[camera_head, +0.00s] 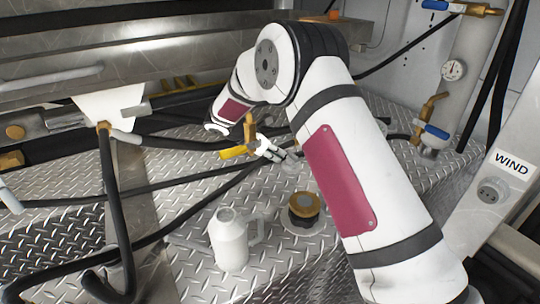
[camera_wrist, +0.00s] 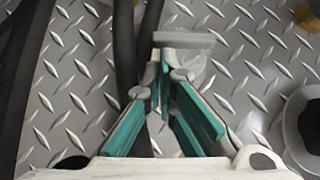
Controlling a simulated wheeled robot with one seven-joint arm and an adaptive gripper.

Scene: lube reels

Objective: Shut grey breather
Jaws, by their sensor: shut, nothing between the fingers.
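My gripper (camera_head: 284,157) is low over the diamond-plate deck in the head view. In the wrist view its teal-padded fingers (camera_wrist: 165,84) converge at the tips, shut and empty. A grey piece with a flat crossbar (camera_wrist: 184,40) is just beyond the fingertips; it looks like the grey breather. A paler round part shows beneath the bar, partly hidden by the fingers. I cannot tell whether the fingertips touch it. In the head view the breather is small and indistinct beside the fingertips, and its position, open or shut, is unclear.
A white jug (camera_head: 230,243) and a brass-topped cap (camera_head: 304,206) stand on the deck near the gripper. Black hoses (camera_head: 180,190) cross the deck at left. A yellow-handled valve (camera_head: 236,152) is left of the gripper. A "WIND" label (camera_head: 511,163) is at right.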

